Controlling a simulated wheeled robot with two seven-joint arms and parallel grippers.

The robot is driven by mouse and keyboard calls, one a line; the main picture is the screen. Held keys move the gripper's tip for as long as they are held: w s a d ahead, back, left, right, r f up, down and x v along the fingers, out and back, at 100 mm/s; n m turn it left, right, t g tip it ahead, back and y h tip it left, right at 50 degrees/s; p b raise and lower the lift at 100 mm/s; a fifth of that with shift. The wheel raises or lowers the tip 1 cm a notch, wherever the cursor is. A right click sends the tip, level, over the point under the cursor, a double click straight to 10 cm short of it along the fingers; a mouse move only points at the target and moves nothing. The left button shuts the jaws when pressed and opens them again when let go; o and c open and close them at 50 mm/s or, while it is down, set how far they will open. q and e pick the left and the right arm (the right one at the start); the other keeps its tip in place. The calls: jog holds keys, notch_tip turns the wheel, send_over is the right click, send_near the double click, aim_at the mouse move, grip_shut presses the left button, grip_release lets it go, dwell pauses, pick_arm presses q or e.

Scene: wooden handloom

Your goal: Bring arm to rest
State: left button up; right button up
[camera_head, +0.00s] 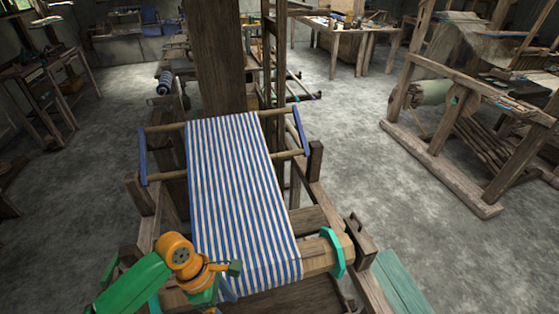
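My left arm (135,283), green with orange joints, comes in from the lower left to the near left edge of the striped cloth (238,190). My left gripper (214,296) is at the bottom of the frame, beside the cloth roll and the near beam (318,261). Its fingers are small and partly hidden by the wrist, so I cannot tell whether they are open or shut. My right gripper is not in view. The blue and white cloth stretches from the far rods down over the near beam.
The wooden loom frame (310,195) surrounds the cloth, with a teal wheel (333,252) on the near beam's right end. A thick post (220,60) stands behind. A teal board (400,284) lies lower right. Another loom (470,120) stands right; open floor (350,170) lies between.

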pick_arm(q)
jog(key=s+d+f+m+t, duration=0.2)
jog(key=s+d+m+t, duration=0.15)
jog(key=m, duration=0.95)
jog(key=s+a+r+m+t+y, duration=0.2)
jog(key=s+a+m+y, duration=0.15)
jog(key=a+m, duration=0.5)
notch_tip(320, 180, down, 19)
jog(key=s+g+b, duration=0.2)
jog(key=b, duration=0.1)
jog(key=s+a+f+b, duration=0.2)
jog(key=s+f+b, duration=0.1)
jog(key=s+f, duration=1)
jog(key=shift+a+f+g, duration=0.25)
jog(key=shift+f+g, duration=0.2)
jog(key=shift+f, duration=0.3)
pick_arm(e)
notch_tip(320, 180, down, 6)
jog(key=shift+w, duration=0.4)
